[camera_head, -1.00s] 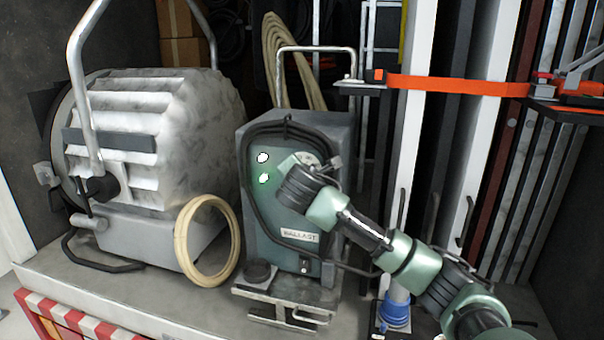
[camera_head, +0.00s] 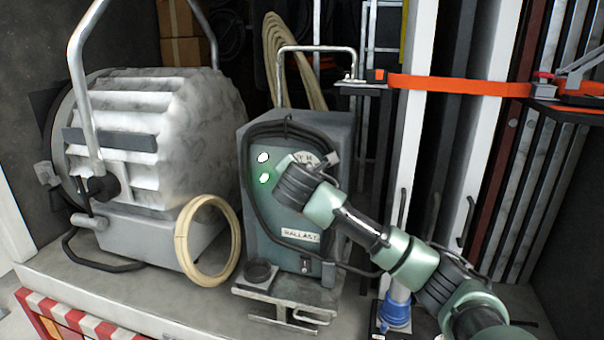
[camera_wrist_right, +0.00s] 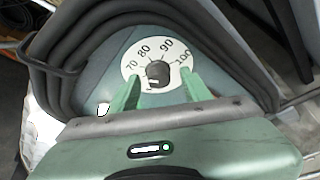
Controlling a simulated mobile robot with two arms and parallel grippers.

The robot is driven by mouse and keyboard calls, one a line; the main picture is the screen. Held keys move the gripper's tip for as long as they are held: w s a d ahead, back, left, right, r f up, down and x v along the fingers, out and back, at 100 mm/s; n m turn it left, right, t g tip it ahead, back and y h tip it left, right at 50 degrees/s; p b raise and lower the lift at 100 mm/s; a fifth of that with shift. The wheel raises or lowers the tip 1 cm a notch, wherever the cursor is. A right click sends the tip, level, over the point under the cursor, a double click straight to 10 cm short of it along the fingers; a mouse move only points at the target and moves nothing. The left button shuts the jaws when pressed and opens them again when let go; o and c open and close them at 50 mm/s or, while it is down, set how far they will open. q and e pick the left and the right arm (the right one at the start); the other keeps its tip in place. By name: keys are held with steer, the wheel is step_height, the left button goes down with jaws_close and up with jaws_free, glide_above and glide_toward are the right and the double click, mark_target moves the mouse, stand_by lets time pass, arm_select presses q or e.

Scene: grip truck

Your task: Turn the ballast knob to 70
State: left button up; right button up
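The ballast (camera_head: 285,205) is a grey-green box with a BALLAST label, standing upright on the truck floor. Its white dial (camera_wrist_right: 142,57), marked 70, 80, 90 and 100, surrounds a dark knob (camera_wrist_right: 158,73). In the head view the dial (camera_head: 304,158) shows partly above my right wrist, and the knob is hidden. A small light mark shows low on the knob; I cannot tell its exact setting. My right gripper (camera_wrist_right: 161,76) is open, one finger either side of the knob, with visible gaps; whether the tips reach its depth is unclear. My left gripper is not in view.
A dark cable (camera_head: 246,170) loops around the ballast front. A large silver lamp (camera_head: 140,140) and a coiled cream cable (camera_head: 183,235) stand left. An orange strap (camera_head: 460,86) crosses boards at right. A blue connector (camera_head: 396,312) sits below my right arm.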

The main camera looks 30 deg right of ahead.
steer(key=b+v, duration=0.3)
steer(key=v, duration=0.4)
steer(key=shift+s+a, duration=0.2)
steer(key=shift+s, duration=0.1)
steer(key=shift+r, duration=0.15)
